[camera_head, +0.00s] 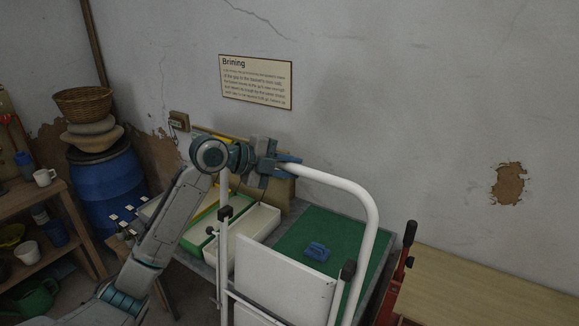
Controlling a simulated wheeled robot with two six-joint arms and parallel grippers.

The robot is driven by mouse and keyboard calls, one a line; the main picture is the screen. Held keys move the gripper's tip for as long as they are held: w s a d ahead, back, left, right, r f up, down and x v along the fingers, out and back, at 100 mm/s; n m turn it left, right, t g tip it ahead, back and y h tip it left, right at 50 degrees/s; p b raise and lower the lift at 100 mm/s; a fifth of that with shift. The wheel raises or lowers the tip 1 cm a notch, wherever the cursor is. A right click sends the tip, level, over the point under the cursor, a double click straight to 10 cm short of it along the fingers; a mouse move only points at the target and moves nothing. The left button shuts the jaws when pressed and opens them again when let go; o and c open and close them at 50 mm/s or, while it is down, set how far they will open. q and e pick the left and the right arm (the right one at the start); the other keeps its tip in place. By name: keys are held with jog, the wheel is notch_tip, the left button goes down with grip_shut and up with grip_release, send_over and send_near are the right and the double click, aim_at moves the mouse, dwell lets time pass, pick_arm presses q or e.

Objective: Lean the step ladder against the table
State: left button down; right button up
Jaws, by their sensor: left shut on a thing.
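The step ladder (372,215) has a white tubular frame with a rounded top bar and a white flat panel. It stands in front of the table (345,220), which has a green top and a grey edge. My left gripper (285,162) is shut on the ladder's top bar near its left corner. The ladder looks upright or nearly so. Whether it touches the table cannot be told. The ladder's feet are out of the frame. My right gripper is not in view.
White trays (262,222) and a blue object (317,251) are on the table. A blue barrel (105,188) with bowls and a basket (82,103) stands at the left. A wooden shelf (40,200) holds cups.

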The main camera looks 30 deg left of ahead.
pick_arm(q)
jog(key=shift+f, duration=0.3)
dwell(0.4)
jog(key=shift+w+d+f, duration=0.1)
jog(key=shift+w+f, duration=0.1)
jog(key=shift+w, duration=0.6)
jog(key=shift+w+d+f, duration=0.1)
jog(key=shift+w+f, duration=0.05)
jog(key=shift+w, duration=0.6)
jog(key=shift+s, duration=0.1)
jog(key=c, duration=1.5)
grip_release()
jog(key=shift+c, duration=0.2)
jog(key=o, duration=0.4)
jog(key=shift+w, duration=0.2)
